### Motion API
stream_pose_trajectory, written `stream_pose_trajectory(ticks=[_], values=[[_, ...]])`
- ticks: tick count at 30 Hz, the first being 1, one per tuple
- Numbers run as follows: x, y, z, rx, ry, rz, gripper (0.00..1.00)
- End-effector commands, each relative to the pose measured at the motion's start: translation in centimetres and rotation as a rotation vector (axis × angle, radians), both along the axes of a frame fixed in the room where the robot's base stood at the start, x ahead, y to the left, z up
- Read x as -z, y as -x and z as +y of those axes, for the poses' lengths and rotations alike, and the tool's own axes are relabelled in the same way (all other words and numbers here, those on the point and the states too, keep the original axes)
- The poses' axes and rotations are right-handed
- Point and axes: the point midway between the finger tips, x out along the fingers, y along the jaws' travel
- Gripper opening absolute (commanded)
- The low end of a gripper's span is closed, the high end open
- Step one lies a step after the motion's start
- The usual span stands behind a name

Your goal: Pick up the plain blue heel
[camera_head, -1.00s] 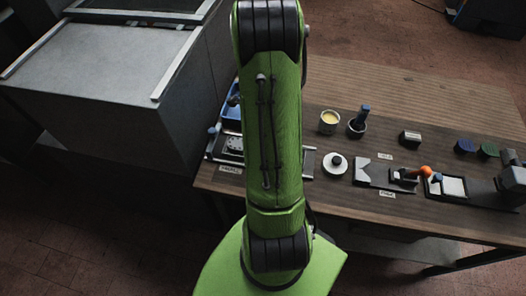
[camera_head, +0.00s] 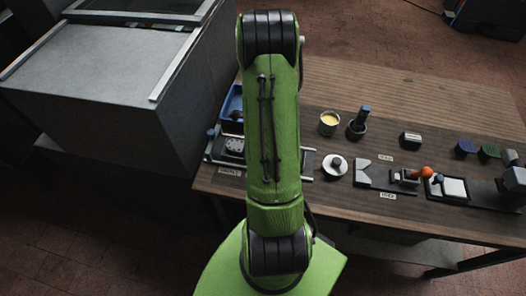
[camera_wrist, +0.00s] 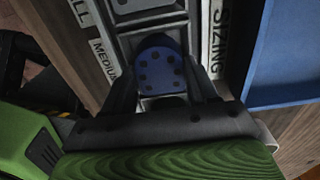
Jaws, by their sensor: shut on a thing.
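In the wrist view, a blue heel (camera_wrist: 160,68) with a rounded end and several dark dots on its face sits between the fingers of my gripper (camera_wrist: 161,76). The fingers are shut on its two sides. It is in or just over a grey metal slot (camera_wrist: 152,22) between strips labelled "MEDIUM" and "SIZING"; I cannot tell whether it touches the slot floor. In the head view my arm hides the gripper and this heel. Another dark blue piece (camera_head: 465,147) lies at the right of the table, beside a dark green one (camera_head: 489,151).
A blue tray (camera_wrist: 292,60) borders the slot on the right in the wrist view. A large grey cabinet (camera_head: 110,85) stands left.

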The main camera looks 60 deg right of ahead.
Motion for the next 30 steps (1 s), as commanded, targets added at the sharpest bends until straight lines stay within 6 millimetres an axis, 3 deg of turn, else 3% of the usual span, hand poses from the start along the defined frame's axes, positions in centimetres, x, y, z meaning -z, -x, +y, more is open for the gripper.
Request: stream_pose_trajectory(ticks=[7, 18, 30], values=[[-0.8, -0.1, -0.1, 0.000, 0.003, -0.003, 0.27], [-9.2, -0.1, -0.1, -0.001, 0.004, -0.004, 0.27], [-12.5, 0.0, 0.0, 0.000, 0.001, -0.001, 0.27]])
